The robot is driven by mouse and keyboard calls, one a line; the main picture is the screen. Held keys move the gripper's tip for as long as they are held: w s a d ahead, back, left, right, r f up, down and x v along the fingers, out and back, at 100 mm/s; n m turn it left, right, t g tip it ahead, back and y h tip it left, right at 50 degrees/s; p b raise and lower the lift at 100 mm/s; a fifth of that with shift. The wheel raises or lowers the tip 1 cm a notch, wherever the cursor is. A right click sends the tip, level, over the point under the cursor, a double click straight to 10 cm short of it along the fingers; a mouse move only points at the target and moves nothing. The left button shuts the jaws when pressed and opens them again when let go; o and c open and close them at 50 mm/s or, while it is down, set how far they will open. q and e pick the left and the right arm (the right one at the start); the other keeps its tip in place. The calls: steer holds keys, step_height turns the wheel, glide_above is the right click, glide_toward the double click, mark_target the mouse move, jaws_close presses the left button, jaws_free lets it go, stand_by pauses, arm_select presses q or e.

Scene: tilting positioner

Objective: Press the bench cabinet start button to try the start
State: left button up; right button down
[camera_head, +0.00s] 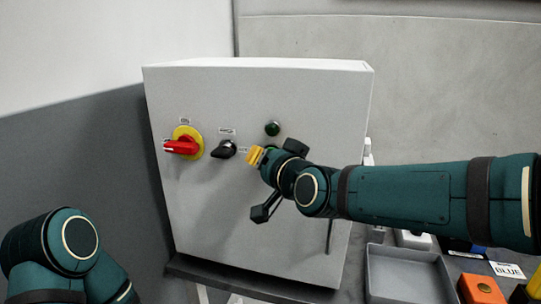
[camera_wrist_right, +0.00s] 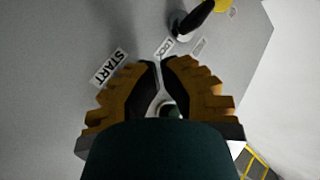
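The bench cabinet (camera_head: 230,235) is a pale grey box with controls on its front. My right gripper (camera_head: 255,156) is at the front face, its yellow fingertips together and holding nothing visible. In the right wrist view, the gripper (camera_wrist_right: 158,64) points at the panel beside a START label (camera_wrist_right: 108,67). A dark green round fitting (camera_head: 272,128) sits just above the gripper. A small green sliver shows behind the fingers; the start button is mostly or wholly hidden there, and I cannot tell whether the tips touch it. My left gripper is out of view.
A red rotary switch (camera_head: 182,146) on a yellow disc and a black selector knob (camera_head: 223,149) are left of the gripper. A grey tray (camera_head: 405,275) and an orange block with a dark button (camera_head: 482,289) lie at lower right.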

steer(key=shift+s+a+p, duration=0.15)
steer(key=shift+s+p, duration=0.25)
steer(key=shift+s, duration=0.3)
steer(key=s+p, duration=0.1)
steer(key=s+a+p, duration=0.1)
steer(key=s, duration=0.1)
steer(key=s+p, duration=0.1)
steer(key=shift+s+a, duration=0.3)
steer(key=shift+s, duration=0.05)
stand_by(0.4)
